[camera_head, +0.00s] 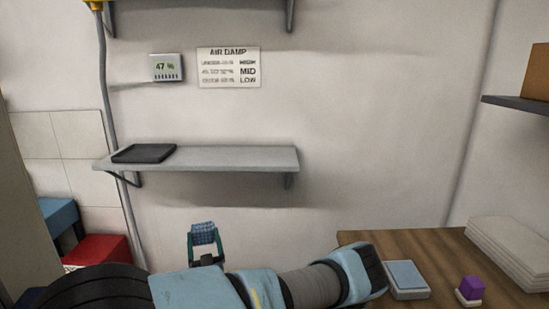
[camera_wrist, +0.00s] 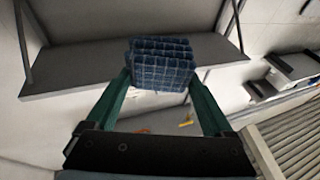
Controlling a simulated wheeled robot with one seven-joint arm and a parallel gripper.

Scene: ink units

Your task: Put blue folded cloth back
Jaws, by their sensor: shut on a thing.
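My gripper (camera_head: 204,246) is shut on the blue folded cloth (camera_head: 204,233), a checked, layered bundle. In the wrist view the cloth (camera_wrist: 161,64) sits between the two green fingers of the gripper (camera_wrist: 160,88). In the head view the gripper and cloth are below the grey wall shelf (camera_head: 225,158), in front of the wall. The shelf also shows behind the cloth in the wrist view (camera_wrist: 90,62). A flat black tray (camera_head: 144,153) lies on the shelf's left end. The right part of the shelf is bare.
A small meter (camera_head: 166,67) reading 47 and an "AIR DAMP" chart (camera_head: 229,67) are on the wall. At right, a wooden table (camera_head: 440,250) bears a pale blue-topped pad (camera_head: 407,279), a purple block (camera_head: 470,288) and a white stack (camera_head: 510,250). A red box (camera_head: 97,250) is at lower left.

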